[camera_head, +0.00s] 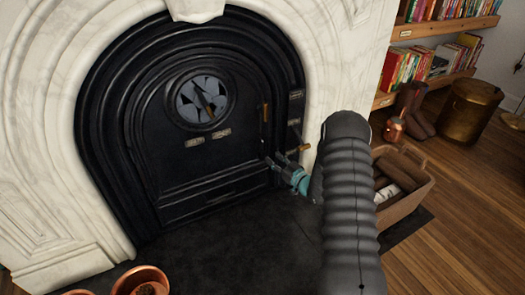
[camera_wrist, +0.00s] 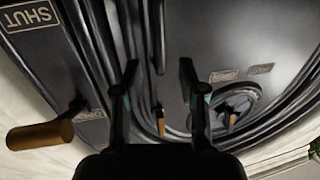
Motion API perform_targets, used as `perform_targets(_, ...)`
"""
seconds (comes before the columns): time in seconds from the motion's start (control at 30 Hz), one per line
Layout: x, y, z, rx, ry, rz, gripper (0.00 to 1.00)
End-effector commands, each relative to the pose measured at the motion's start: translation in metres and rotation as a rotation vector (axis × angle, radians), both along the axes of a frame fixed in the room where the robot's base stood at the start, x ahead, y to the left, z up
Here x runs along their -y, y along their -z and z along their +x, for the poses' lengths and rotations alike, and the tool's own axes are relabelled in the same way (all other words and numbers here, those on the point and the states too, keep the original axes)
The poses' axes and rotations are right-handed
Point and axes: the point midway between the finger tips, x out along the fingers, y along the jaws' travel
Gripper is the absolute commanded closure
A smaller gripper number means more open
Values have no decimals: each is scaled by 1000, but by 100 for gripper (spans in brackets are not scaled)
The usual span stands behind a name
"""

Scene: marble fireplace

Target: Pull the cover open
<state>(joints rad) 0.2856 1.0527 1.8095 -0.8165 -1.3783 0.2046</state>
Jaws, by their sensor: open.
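The black arched cover (camera_head: 160,165) sits flush in the fireplace and looks closed. A round vent (camera_head: 202,99) is in its upper part. An upright wooden-gripped handle (camera_head: 265,112) is near its right edge; a similar small wooden grip shows in the wrist view (camera_wrist: 161,119), between and below my fingertips. A second wooden handle (camera_head: 301,148) sticks out from the frame at the right; a large wooden handle is at the left in the wrist view (camera_wrist: 40,135). My gripper (camera_head: 273,159) is open and empty, in front of the cover's lower right.
White marble (camera_head: 45,95) surrounds the fireplace. A brown crate (camera_head: 410,200) stands on the floor to the right, with boots (camera_head: 412,108) and a brass bin (camera_head: 468,110) behind it. Copper pots (camera_head: 140,280) are at the front left.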

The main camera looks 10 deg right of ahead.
Motion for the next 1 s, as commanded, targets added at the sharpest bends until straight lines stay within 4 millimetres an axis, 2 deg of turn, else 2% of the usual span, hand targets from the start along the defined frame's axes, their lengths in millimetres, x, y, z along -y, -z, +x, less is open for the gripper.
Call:
perform_targets(0.2,-21,1,36,1,-2,-2,59)
perform_targets(0.4,-34,1,60,-1,-1,-2,59)
perform_targets(0.6,-39,0,70,-1,1,0,59)
perform_targets(0.87,-40,0,71,-2,1,0,59)
perform_targets(0.9,-40,0,71,-2,1,-1,61)
perform_targets(1.0,-40,0,71,-1,1,0,86)
